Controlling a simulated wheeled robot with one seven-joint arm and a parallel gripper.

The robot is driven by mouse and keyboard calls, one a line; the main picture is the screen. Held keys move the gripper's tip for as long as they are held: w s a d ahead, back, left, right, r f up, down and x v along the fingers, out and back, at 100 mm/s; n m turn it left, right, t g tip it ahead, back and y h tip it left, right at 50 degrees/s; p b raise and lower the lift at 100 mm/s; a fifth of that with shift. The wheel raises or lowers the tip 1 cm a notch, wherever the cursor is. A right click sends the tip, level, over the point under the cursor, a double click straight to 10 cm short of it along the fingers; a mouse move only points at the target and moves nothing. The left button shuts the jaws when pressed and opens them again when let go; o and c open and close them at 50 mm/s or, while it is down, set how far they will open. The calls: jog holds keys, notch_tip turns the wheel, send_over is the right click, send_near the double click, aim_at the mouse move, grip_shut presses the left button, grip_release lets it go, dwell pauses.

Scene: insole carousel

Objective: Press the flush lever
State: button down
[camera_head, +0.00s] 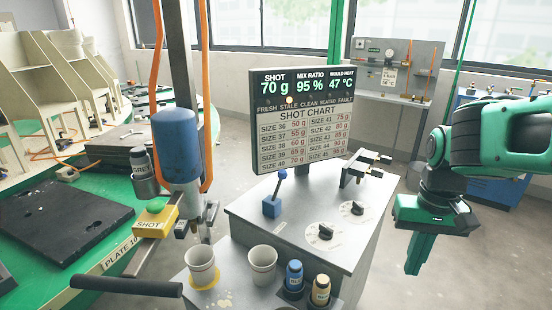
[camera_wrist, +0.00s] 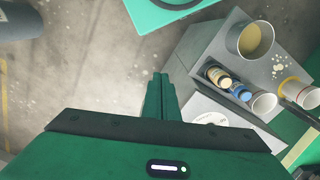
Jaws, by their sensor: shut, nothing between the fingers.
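A blue lever (camera_head: 282,178) with a round knob stands on a blue block on top of the grey machine cabinet (camera_head: 262,212) in the head view. It leans slightly right; no label on it can be read. A metal bracket with brass-coloured ends (camera_head: 366,167) sits at the cabinet's back right. My gripper (camera_head: 413,270) hangs with its fingers pointing down, to the right of the cabinet and clear of the lever. In the wrist view my gripper (camera_wrist: 158,76) has its fingers together and empty, over the floor beside the cabinet. The lever cannot be made out in the wrist view.
Two black dials (camera_head: 326,232) are on the cabinet top. Two cups (camera_head: 262,266) and small blue and tan bottles (camera_head: 294,276) stand on the front shelf. The shot chart screen (camera_head: 303,122) rises behind the lever. A blue dispenser (camera_head: 177,145) hangs left.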

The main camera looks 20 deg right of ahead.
jog(key=w+a+r+n+t+y, duration=0.1)
jog(key=w+a+r, duration=0.3)
jog(key=w, duration=0.7)
jog(key=w+a+r+n+t+y, duration=0.1)
jog(key=w+a+r+n+t, duration=0.3)
jog(key=w, duration=0.8)
jog(key=w+a+r+n+t+y, duration=0.1)
jog(key=w+a+r, duration=0.4)
jog(key=w, duration=0.7)
notch_tip(320, 180, up, 3)
jog(key=shift+a+f+n+t, duration=0.1)
jog(key=shift+a+n+t, duration=0.15)
jog(key=shift+n+t, duration=0.7)
jog(key=shift+f, duration=0.1)
send_over(279, 187)
jog(key=d, duration=0.1)
jog(key=shift+w+f, duration=0.2)
jog(key=shift+f, duration=2.05)
jog(key=shift+w+f, duration=0.15)
jog(key=shift+f, duration=2.05)
